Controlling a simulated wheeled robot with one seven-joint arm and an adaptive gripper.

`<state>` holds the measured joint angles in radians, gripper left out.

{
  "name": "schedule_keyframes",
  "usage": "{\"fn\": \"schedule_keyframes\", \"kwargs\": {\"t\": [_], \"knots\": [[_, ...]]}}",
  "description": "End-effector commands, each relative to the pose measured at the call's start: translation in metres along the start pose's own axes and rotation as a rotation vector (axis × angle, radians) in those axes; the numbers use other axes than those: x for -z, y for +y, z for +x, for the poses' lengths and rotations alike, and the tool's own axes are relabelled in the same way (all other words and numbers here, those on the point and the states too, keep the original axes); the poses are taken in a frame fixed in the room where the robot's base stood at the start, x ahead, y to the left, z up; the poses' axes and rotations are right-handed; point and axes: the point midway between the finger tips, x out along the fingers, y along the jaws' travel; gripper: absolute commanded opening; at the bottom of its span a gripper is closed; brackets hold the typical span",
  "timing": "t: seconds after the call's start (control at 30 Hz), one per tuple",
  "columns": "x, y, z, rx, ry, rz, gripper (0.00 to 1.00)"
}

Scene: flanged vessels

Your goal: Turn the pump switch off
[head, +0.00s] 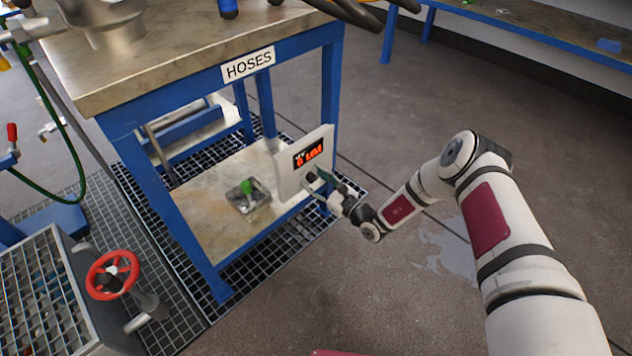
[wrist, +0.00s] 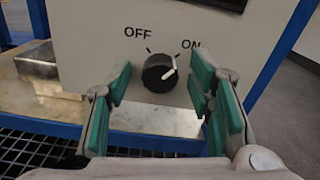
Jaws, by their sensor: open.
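The pump switch (wrist: 160,73) is a black rotary knob with a white pointer line on a pale panel. The labels OFF and ON stand above it to the left and right. The pointer line is tilted up and to the right, toward ON. In the head view the panel is the white box (head: 289,180) with a lit orange display, at the blue table's leg. My gripper (wrist: 163,90) is open, its green-padded fingers on either side of the knob in the picture. I cannot tell whether they touch it. In the head view my gripper (head: 318,184) is at the box's front, and the knob is hidden.
A red handwheel (head: 112,274) is at lower left. Floor grating (head: 180,290) runs under the table. The floor right of my arm is clear.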

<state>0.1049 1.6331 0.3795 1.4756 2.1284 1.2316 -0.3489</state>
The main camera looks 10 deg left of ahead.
Motion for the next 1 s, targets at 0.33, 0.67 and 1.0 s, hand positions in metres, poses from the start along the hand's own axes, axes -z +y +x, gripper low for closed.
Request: {"fn": "schedule_keyframes", "kwargs": {"t": [0.33, 0.67, 1.0], "knots": [[-0.0002, 0.0000, -0.0002, 0.000, 0.000, 0.000, 0.00], [-0.0003, 0.0001, -0.0004, 0.000, 0.000, -0.035, 0.00], [-0.0010, 0.0005, -0.0004, 0.000, 0.000, -0.251, 0.00]]}}
